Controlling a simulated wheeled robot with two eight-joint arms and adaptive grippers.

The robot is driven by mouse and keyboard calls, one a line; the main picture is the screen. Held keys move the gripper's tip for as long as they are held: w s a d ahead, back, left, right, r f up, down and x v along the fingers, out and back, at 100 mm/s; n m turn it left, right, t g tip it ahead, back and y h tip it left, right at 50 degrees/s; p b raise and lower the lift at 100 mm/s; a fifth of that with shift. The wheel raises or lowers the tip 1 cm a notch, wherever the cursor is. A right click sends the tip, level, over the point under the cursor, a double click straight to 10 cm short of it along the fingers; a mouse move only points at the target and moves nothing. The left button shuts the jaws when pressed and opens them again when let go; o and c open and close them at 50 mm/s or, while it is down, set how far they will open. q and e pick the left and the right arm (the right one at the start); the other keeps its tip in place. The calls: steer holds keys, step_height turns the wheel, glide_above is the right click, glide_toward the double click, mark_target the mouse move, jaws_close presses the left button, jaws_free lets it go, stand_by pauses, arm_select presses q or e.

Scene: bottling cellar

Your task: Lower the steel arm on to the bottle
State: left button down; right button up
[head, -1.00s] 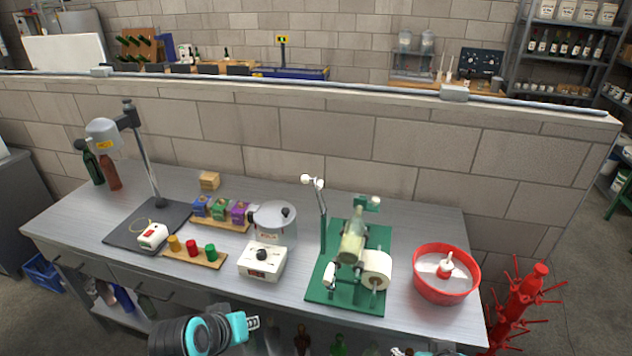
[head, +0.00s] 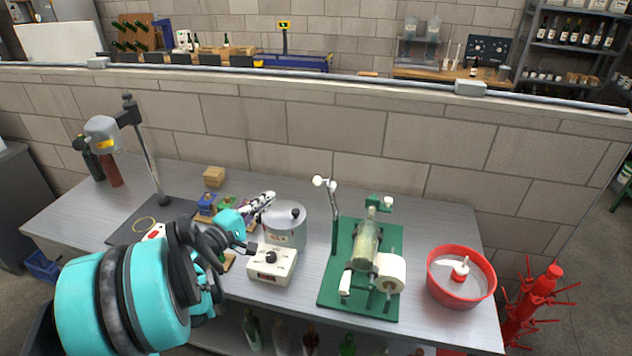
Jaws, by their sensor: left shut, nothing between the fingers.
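The steel arm (head: 334,222) stands raised at the left side of a green bench machine (head: 329,289), with white knobs at its top. A pale green glass bottle (head: 366,245) lies tilted on the machine, behind a white paper roll (head: 391,270). The steel arm is apart from the bottle. My left gripper (head: 268,198) is shut and empty, over the bench beside the lidded steel pot, to the left of the steel arm and apart from it. My right gripper is out of view.
The steel pot (head: 285,225) with its white control box (head: 271,263) stands between my left gripper and the machine. A red basin (head: 461,276) is at the right. A lamp-like stand (head: 145,155) is at the left. A block wall (head: 340,140) closes the back.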

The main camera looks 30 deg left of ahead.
arm_select(q)
steer(key=w+d+b, duration=0.2)
steer(key=w+d, duration=0.3)
steer(key=w, duration=0.5)
steer(key=shift+w+r, duration=0.15)
steer(key=shift+w, duration=0.05)
steer(key=shift+d+r, duration=0.1)
steer(key=shift+d, duration=0.1)
stand_by(0.3)
